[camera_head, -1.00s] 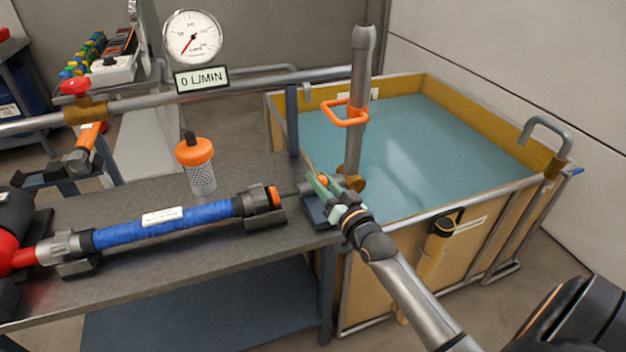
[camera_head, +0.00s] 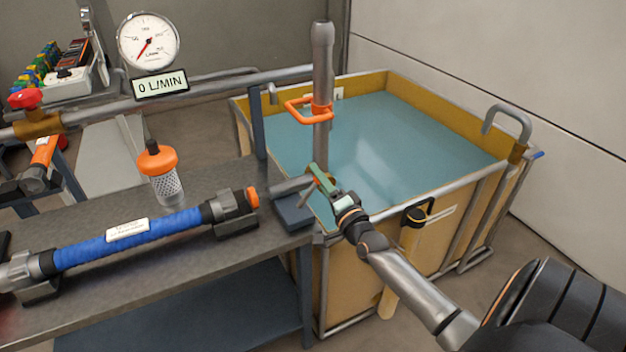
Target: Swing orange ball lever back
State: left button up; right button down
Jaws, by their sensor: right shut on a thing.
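My right gripper (camera_head: 320,179) is at the end of the bench, by the foot of the upright grey pipe (camera_head: 322,60). Its green fingers are shut on the orange ball lever (camera_head: 327,184), of which only a small orange patch shows between them. A grey cylindrical fitting (camera_head: 291,185) and its dark block lie just left of the fingers. The fingers hide most of the lever and the joint behind it. My left gripper is not in view.
A yellow-walled tank (camera_head: 440,99) of blue-green water stands behind the gripper. An orange ring handle (camera_head: 309,109) sticks out from the pipe. A blue hose (camera_head: 170,226) and an orange-capped strainer (camera_head: 158,159) are on the bench (camera_head: 110,295). The gauge display reads 0 L/MIN.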

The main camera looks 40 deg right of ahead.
jog(key=shift+d+f+m, duration=0.25)
jog(key=shift+d+m, duration=0.05)
jog(key=shift+m, duration=0.2)
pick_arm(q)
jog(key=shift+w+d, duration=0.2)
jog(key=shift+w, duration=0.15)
pick_arm(e)
jog(key=shift+s+d+f+m, duration=0.1)
jog(key=shift+m, duration=0.2)
jog(key=c, duration=0.5)
grip_release()
jog(key=shift+c, duration=0.2)
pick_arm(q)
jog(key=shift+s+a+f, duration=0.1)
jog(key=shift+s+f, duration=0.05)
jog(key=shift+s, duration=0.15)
